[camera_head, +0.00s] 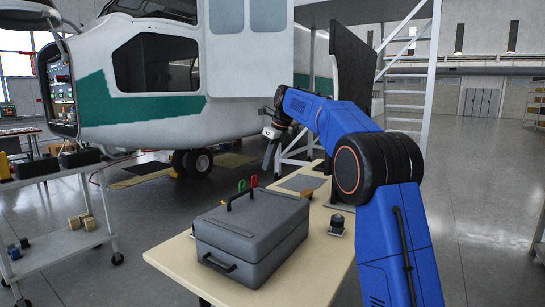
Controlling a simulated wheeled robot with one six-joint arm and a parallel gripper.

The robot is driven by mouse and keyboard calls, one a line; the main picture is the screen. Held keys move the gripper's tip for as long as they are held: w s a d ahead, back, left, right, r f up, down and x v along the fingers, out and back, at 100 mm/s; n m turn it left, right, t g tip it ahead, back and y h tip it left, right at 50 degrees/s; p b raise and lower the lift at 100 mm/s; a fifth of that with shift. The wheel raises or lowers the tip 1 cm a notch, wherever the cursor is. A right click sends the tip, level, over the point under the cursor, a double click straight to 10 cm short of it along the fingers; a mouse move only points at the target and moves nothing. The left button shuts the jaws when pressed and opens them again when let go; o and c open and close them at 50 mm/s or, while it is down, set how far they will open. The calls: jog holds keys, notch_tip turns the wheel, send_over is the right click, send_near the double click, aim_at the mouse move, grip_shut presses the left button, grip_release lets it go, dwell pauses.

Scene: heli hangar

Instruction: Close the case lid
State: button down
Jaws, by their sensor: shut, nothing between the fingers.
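The grey case (245,240) stands on the light wooden table, with a black handle on its front side. Its lid (252,212) lies down on the body and looks shut, though a small gap along the seam could not be told from here. My gripper (267,162) is beyond the case, above the far part of the table, pointing down. It is shut and empty, apart from the case.
The table (180,252) has bare room left and front of the case. A small dark object (337,224) stands right of it. Red and green tool handles (248,183) show behind it. A grey cart (60,236) is at left, and a helicopter (160,75) behind.

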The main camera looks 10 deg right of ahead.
aim_at(257, 187)
jog(key=x, duration=0.5)
jog(key=w+a+x, duration=0.1)
jog(key=x, duration=0.2)
jog(key=shift+w+a+r, duration=0.1)
jog(key=shift+a+r, duration=0.05)
jog(key=shift+r, duration=0.15)
jog(key=shift+w+a+f, duration=0.15)
jog(key=shift+w+f, duration=0.05)
jog(key=shift+f, duration=0.55)
